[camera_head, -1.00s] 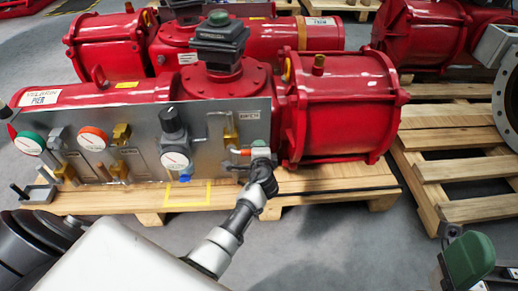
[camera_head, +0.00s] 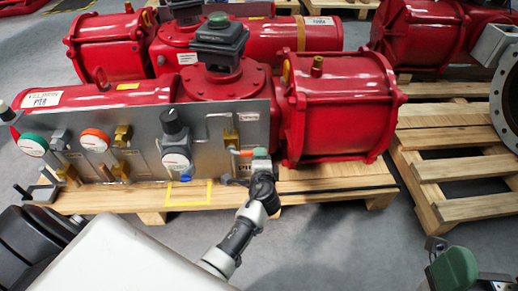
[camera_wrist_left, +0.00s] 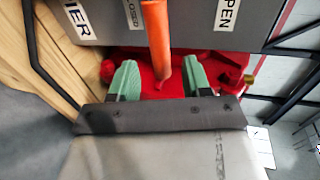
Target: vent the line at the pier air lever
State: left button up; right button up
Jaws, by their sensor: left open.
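The orange air lever (camera_head: 243,153) sticks out at the lower right of the grey panel (camera_head: 225,105) on the front red actuator, whose label reads PIER. In the left wrist view the lever (camera_wrist_left: 156,40) runs down between the two green fingertips of my left gripper (camera_wrist_left: 160,80). The jaws are open, with a gap on each side of the lever. CLOSED and OPEN labels flank it. In the head view my left gripper (camera_head: 260,155) is at the lever's right end and hides part of it. Part of my right gripper (camera_head: 455,268) shows at the bottom right; its opening is unclear.
The panel also carries a green-rimmed gauge (camera_head: 33,145), an orange-rimmed gauge (camera_head: 94,140) and a black-knobbed regulator (camera_head: 173,125). The actuator sits on a wooden pallet (camera_head: 330,182). Another pallet (camera_head: 455,170) stands at the right. Grey floor lies in front.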

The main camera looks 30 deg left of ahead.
pick_arm(q)
jog(key=p+v, duration=0.1)
jog(key=v, duration=0.4)
dwell(0.4)
